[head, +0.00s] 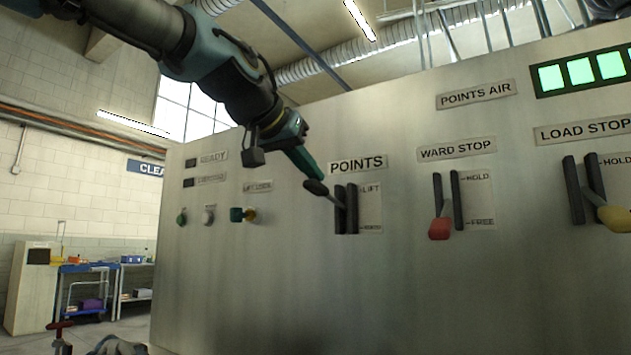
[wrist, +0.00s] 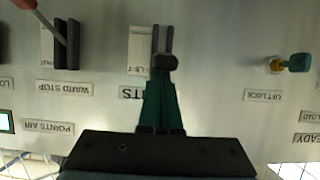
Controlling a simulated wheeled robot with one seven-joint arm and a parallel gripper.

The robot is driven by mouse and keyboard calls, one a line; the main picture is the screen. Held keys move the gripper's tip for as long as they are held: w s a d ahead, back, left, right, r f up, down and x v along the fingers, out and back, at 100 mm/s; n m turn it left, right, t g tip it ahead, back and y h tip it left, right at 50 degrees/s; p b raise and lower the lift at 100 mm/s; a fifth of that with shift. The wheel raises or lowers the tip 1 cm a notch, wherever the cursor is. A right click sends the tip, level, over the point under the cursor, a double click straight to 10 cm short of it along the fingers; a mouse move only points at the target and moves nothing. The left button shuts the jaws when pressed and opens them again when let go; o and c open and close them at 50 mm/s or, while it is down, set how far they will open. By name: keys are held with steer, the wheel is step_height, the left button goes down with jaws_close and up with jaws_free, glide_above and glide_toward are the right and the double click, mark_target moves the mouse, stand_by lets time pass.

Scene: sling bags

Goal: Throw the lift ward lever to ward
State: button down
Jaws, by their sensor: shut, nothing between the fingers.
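The lever under the POINTS sign has a dark knob (head: 316,187) on a thin rod, set in a black slotted guide (head: 346,210). Its knob stands out toward the upper left, about level with the LIFT mark; the lower mark is too blurred to read. My gripper (head: 317,177) is shut and empty, reaching down from the upper left with its green fingertips right at the knob, seemingly just above it. In the upside-down wrist view the knob (wrist: 166,62) sits at the ends of the closed fingers (wrist: 161,78). I cannot tell whether they touch.
To the right are the red-handled WARD STOP lever (head: 440,228) and the yellow-handled LOAD STOP lever (head: 615,218). To the left are the LIFT LOCK key switch (head: 242,214) and small knobs (head: 208,215). The panel below the levers is bare.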

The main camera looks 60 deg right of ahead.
step_height(320, 180, down, 10)
steer(key=h+b, duration=0.6)
steer(key=b, duration=2.2)
steer(key=shift+a, duration=0.2)
steer(key=shift+f, duration=0.1)
